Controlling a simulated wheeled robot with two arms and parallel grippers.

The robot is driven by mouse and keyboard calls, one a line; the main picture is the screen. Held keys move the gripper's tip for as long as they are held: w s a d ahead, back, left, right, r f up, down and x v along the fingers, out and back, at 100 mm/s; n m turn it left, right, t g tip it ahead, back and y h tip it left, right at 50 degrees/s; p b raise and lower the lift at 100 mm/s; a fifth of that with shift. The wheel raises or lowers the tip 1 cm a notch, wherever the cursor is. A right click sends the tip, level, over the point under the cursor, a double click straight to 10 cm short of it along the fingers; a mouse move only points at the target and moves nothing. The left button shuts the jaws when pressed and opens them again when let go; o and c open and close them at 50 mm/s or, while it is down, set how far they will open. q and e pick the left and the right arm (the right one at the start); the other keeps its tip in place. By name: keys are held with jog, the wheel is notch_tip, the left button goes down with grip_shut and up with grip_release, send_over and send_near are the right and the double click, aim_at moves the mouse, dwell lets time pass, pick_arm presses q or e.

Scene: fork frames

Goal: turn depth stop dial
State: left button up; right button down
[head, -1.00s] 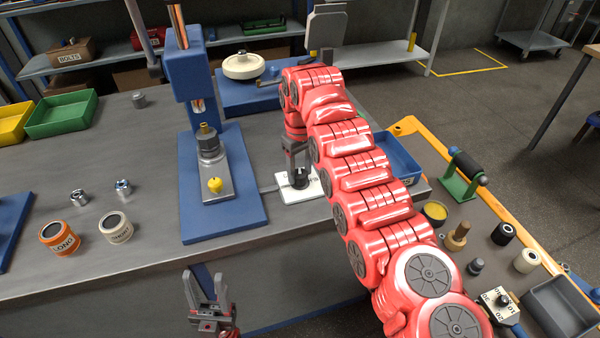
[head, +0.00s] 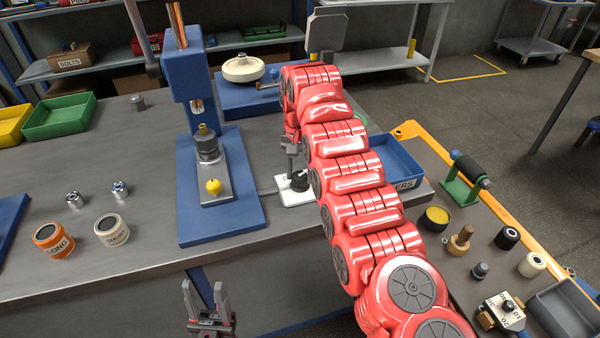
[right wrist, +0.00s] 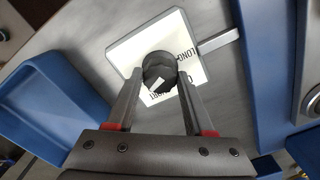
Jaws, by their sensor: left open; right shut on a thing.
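The depth stop dial is a dark round knob (right wrist: 158,72) on a white plate (right wrist: 192,64) with printed lettering, of which "LONG" is legible in the right wrist view. In the head view the plate (head: 290,198) lies on the bench right of the blue press. My right gripper (right wrist: 157,88) is shut on the knob, a finger on each side of it; it also shows in the head view (head: 297,178), partly behind my red arm. My left gripper (head: 205,292) is open and empty, in front of the bench edge.
The blue press (head: 187,75) stands left of the plate. A blue bin (head: 398,160) is close on the right. An orange "LONG" can (head: 52,241) and a cream can (head: 111,230) stand at the left, with two metal nuts behind. A cart with several parts is at the right.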

aim_at(300, 175)
jog(key=shift+m, duration=2.2)
jog(key=shift+c, duration=1.4)
grip_release()
jog(key=shift+r+p, duration=0.4)
jog(key=shift+r, duration=0.05)
notch_tip(300, 175, up, 17)
jog(key=p, duration=1.5)
jog(key=shift+f+p, duration=0.2)
jog(key=shift+p, duration=0.15)
